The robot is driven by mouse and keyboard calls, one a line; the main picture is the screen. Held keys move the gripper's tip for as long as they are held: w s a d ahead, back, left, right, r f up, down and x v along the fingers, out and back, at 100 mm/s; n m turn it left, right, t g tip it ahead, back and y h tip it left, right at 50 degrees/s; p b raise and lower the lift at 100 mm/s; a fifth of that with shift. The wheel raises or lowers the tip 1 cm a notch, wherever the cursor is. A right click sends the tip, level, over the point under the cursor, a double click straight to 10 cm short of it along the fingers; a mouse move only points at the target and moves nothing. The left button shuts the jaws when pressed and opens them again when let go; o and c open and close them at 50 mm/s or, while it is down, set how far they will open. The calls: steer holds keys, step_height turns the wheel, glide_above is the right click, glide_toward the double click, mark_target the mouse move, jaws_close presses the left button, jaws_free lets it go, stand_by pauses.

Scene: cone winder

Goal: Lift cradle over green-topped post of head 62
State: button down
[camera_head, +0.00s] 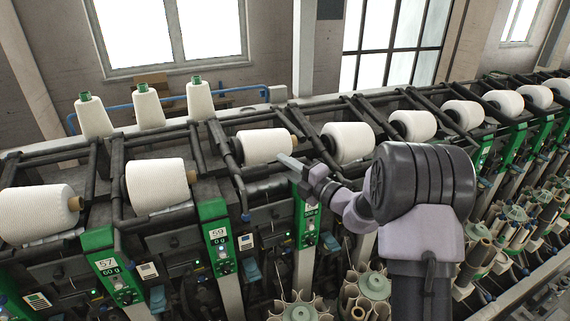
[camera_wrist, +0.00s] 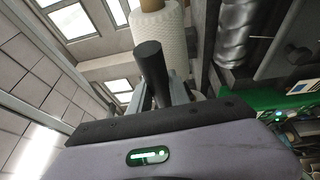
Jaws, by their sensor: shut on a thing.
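My gripper (camera_head: 302,171) is in front of the machine, just below the gap between two white cones, on the near side of the black cradle arms. In the wrist view a dark round bar (camera_wrist: 150,62), seemingly the cradle's handle, stands between my jaws, and they are shut on it. A white cone (camera_wrist: 160,32) shows just beyond the bar. In the head view a green-topped post (camera_head: 306,218) stands just below my gripper; its number is not readable. Which cone the held cradle carries is partly hidden by my gripper and arm.
Green-topped posts marked 57 (camera_head: 106,264) and 59 (camera_head: 218,236) stand to the left. White cones (camera_head: 157,185) lie along the row. Three upright cones (camera_head: 148,106) stand behind. Bobbin holders (camera_head: 375,286) fill the lower front. Clear air lies above the row.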

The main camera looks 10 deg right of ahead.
steer(key=shift+f, duration=0.15)
steer(key=c, duration=1.2)
jaws_free()
steer(key=shift+c, duration=0.2)
steer(key=shift+s, duration=0.1)
steer(key=b+v, duration=0.2)
steer(key=v, duration=1.5)
steer(key=shift+s, duration=0.2)
